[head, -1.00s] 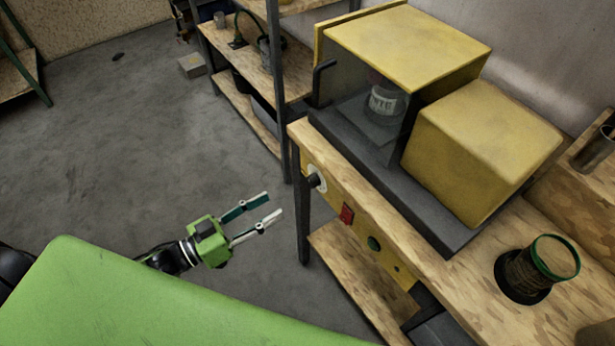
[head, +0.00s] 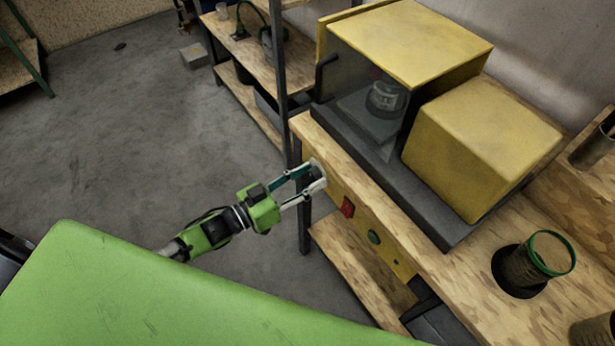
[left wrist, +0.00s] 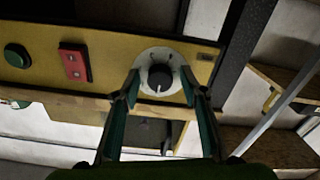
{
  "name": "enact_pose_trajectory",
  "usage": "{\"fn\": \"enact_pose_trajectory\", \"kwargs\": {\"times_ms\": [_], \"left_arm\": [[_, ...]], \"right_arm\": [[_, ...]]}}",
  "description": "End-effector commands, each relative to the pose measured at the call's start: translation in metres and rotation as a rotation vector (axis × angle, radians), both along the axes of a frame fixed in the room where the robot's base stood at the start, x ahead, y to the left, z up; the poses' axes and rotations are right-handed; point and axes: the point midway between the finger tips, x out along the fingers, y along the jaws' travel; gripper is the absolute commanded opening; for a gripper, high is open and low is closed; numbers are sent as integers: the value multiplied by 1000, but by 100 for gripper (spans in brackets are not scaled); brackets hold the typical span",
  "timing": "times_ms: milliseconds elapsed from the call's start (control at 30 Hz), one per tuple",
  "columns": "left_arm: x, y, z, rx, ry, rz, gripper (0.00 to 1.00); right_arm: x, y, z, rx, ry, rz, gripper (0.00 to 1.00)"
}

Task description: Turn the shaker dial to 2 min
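The shaker dial (left wrist: 160,78) is a dark round knob with a white pointer line on a pale round plate (left wrist: 150,58), set in the yellow front panel (head: 336,189). My left gripper (head: 317,175) is at the dial end of that panel and covers most of the knob in the head view. In the left wrist view its two fingers (left wrist: 162,92) stand apart, one on each side of the knob. I cannot tell whether they touch it. The yellow shaker (head: 410,40) stands on the bench above, with a jar (head: 387,96) inside its dark window. My right gripper is not in view.
A red switch (head: 347,207) and a green button (head: 374,237) sit on the same panel. A dark bench leg (head: 304,225) stands below the gripper. A green-rimmed cup (head: 548,255) stands on the bench at right.

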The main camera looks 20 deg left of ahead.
Motion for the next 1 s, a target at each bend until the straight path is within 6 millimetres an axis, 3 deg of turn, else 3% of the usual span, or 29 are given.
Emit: {"fn": "enact_pose_trajectory", "kwargs": {"times_ms": [33,200,633,1000], "left_arm": [[0,0,0,0,0,0,40],[0,0,0,-1,-1,0,1],[0,1,1,49,-40,1,1],[0,1,0,272,-214,1,1]], "right_arm": [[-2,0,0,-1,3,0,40],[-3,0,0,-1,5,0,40],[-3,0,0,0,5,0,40],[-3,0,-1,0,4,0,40]]}}
